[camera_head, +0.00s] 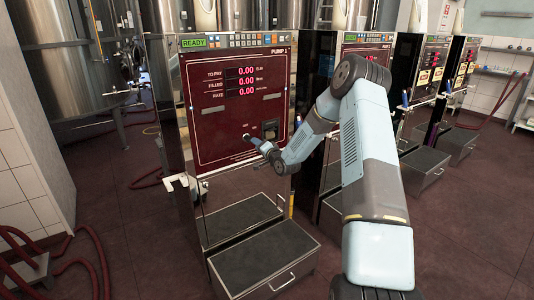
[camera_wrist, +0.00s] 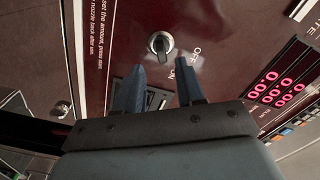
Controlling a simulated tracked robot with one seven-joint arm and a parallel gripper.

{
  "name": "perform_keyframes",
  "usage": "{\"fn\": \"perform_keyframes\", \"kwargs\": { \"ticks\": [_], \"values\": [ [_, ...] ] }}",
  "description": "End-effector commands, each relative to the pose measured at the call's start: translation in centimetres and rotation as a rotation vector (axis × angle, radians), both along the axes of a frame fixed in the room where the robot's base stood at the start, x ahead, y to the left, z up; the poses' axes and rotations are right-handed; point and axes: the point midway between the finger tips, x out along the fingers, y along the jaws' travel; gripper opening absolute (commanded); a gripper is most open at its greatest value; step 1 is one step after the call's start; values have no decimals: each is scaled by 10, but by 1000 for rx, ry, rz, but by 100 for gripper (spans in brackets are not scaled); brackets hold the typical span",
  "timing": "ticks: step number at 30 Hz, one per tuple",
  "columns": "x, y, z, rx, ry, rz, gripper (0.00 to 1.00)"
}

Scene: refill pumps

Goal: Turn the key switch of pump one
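Pump one (camera_head: 217,133) is the nearest pump, with a dark red front panel marked PUMP 1 and red digits. In the wrist view its key switch (camera_wrist: 160,44) is a small round metal switch with a dark key slot or tab, beside the words OFF and ON. My gripper (camera_wrist: 160,65) is open, with its two dark blue fingers spread. The switch lies just beyond the fingertips, roughly between them, and nothing is held. In the head view my gripper (camera_head: 252,139) is close to the lower middle of the panel. I cannot make out the switch there.
A green READY sign (camera_head: 194,42) shows on top of pump one. A dark square fitting (camera_head: 270,130) sits on the panel right of my gripper. A step-like box (camera_head: 265,258) stands on the floor in front. More pumps stand to the right; red hoses (camera_head: 85,258) lie at left.

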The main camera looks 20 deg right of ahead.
Motion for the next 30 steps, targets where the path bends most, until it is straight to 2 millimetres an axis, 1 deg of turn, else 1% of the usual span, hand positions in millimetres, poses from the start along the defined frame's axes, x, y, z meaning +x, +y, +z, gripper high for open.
{"fn": "perform_keyframes", "kwargs": {
  "ticks": [1,6,9,13,19,30],
  "values": [
    [-11,-4,0,1,1,0,38],
    [-42,-14,-1,0,1,-2,38],
    [-58,-18,0,1,1,-1,38],
    [-72,-23,-1,1,1,0,38],
    [-82,-26,-1,1,1,0,38],
    [-82,-25,1,-11,3,1,38]
  ]
}}
